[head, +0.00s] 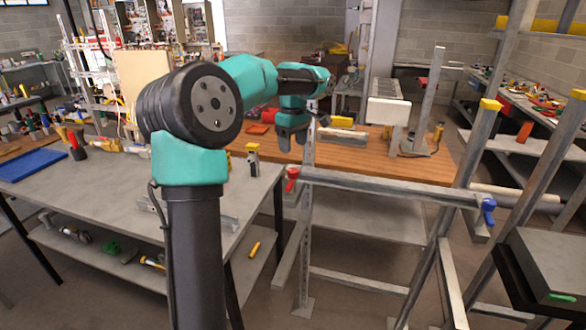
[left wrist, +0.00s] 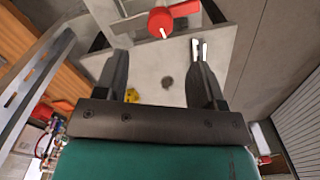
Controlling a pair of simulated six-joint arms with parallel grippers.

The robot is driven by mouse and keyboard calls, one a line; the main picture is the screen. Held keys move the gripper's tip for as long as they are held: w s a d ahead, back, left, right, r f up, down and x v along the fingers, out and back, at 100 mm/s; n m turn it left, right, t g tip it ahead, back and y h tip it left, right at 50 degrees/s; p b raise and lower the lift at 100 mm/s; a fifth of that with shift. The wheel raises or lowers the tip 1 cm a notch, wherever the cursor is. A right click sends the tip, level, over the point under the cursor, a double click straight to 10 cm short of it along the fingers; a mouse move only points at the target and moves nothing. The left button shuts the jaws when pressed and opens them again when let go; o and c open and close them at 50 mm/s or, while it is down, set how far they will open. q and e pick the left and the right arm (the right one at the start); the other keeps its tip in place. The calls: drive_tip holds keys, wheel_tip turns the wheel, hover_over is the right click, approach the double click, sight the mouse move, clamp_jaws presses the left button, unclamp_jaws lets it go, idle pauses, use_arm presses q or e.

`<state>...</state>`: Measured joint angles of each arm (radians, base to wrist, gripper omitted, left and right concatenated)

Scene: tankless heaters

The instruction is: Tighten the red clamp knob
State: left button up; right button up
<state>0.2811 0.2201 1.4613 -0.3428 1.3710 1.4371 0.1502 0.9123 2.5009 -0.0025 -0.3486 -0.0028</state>
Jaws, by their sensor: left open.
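The red clamp knob (head: 292,176) sits at the left end of a grey horizontal rail (head: 390,187), by an upright perforated post. In the left wrist view the red knob (left wrist: 160,22), with a bar-like handle pointing right, lies beyond the fingertips near the top edge. My left gripper (head: 291,141) hangs above the knob in the head view, fingers downward. In the left wrist view my left gripper (left wrist: 160,58) has its two fingers wide apart, with nothing between them touching. My right gripper does not show.
A blue clamp knob (head: 488,207) is at the rail's right end. A grey workbench (head: 90,195) stands on the left, a wooden bench (head: 440,165) behind the rail. Space around the red knob looks fairly clear.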

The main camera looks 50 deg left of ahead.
sight(293, 170)
use_arm(q)
wheel_tip(293, 170, down, 9)
drive_tip(key=shift+r, duration=0.1)
idle(0.4)
drive_tip(key=c, duration=0.9)
